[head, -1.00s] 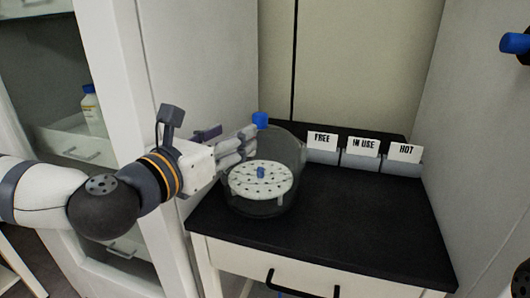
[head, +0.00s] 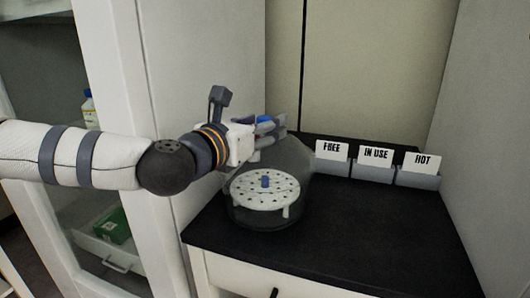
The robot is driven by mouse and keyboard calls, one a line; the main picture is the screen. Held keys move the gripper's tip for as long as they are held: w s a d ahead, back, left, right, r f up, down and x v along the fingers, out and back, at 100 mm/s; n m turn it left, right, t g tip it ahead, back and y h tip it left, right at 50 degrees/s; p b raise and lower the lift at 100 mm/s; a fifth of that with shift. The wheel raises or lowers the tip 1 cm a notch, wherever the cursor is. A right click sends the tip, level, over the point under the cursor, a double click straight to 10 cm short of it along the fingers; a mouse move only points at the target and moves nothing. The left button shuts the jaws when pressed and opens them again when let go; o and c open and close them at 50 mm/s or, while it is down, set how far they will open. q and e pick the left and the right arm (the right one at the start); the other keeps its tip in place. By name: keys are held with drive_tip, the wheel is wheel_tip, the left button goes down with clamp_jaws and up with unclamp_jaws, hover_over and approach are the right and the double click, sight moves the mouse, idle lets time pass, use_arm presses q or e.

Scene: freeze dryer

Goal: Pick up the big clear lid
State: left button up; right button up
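The big clear lid (head: 301,172) is a see-through dome standing on the black counter, over a white perforated plate (head: 262,203) with a blue centre piece. A blue knob (head: 265,119) at the top of the lid shows partly behind my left fingers. My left gripper (head: 270,128) comes in from the left and is at the height of the knob, with its fingers beside or around it. The fingers overlap the knob, so I cannot tell whether they are closed on it. My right gripper is not in view.
Three grey holders with cards stand at the back of the black counter (head: 370,225): FREE (head: 332,149), IN USE (head: 375,155) and HOT (head: 422,161). The counter right of the lid is clear. A glass-fronted cabinet (head: 105,75) stands at left, and walls border the back and right.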

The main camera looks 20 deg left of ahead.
use_arm(q)
clamp_jaws()
drive_tip(key=shift+r, duration=0.1)
drive_tip(key=shift+r, duration=0.3)
wheel_tip(320, 180, up, 3)
drive_tip(key=shift+r+p, duration=0.1)
drive_tip(key=shift+p, duration=0.3)
drive_tip(key=s+d+r+p, duration=0.2)
drive_tip(key=s+r+p, duration=0.1)
drive_tip(key=s+r, duration=0.6)
drive_tip(key=s, duration=0.4)
drive_tip(key=shift+s+d, duration=0.35)
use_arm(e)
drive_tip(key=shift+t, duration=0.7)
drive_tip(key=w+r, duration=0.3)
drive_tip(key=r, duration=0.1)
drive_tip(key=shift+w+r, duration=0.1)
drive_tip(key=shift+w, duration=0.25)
